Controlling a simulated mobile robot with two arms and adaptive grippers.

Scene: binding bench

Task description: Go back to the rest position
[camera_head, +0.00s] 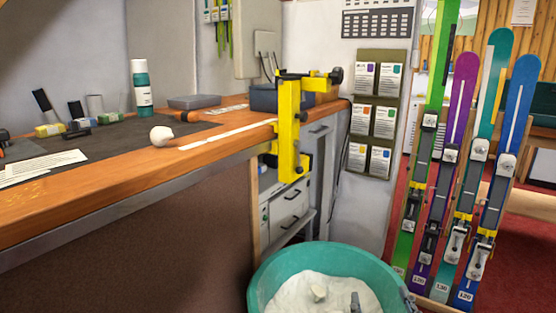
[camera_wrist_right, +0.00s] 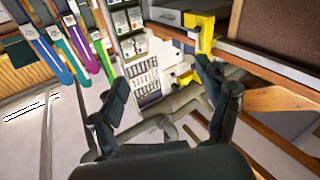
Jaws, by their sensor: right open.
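My right gripper (camera_head: 381,299) shows only as two dark fingertips at the bottom of the head view, over the right side of a teal tub (camera_head: 262,283). In the right wrist view, its two dark fingers (camera_wrist_right: 165,92) are spread apart with nothing between them. The tub holds white material with a small pale lump (camera_head: 318,293) on it. Whether the fingertips touch the tub cannot be told. My left gripper is in neither view.
A wooden bench (camera_head: 100,195) runs along the left, with a white round object (camera_head: 161,136) near its edge. A yellow clamp (camera_head: 288,125) sticks out at the bench's end. Several upright skis (camera_head: 460,110) stand at the right. Red floor shows behind them.

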